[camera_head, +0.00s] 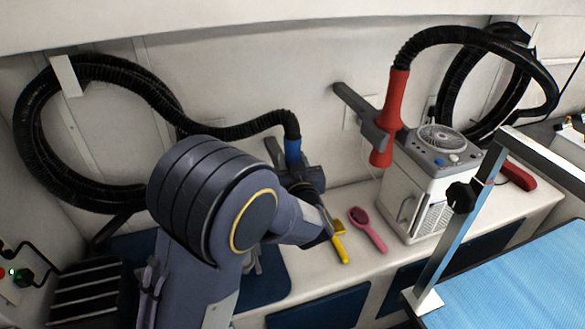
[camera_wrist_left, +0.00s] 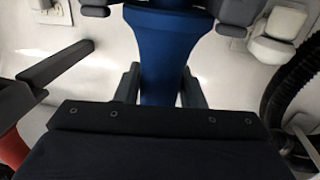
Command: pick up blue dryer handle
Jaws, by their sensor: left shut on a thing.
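The blue dryer handle (camera_head: 292,151) hangs at the end of a black ribbed hose in the head view, to the left of the red dryer. Its lower part is hidden behind my left arm and gripper. My left gripper (camera_head: 303,188) is at the handle. In the left wrist view the blue handle (camera_wrist_left: 162,50) runs down between the two fingers of my left gripper (camera_wrist_left: 160,88). The fingers are closed on it from both sides. Dark grey parts show around the handle at the top of that view. My right gripper is in neither view.
A red dryer (camera_head: 390,120) with a grey nozzle hangs by a white machine (camera_head: 432,165). A yellow tool (camera_head: 340,245) and a pink brush (camera_head: 368,230) lie on the white counter (camera_head: 305,262). A blue-topped table (camera_head: 520,285) with a metal post stands at right.

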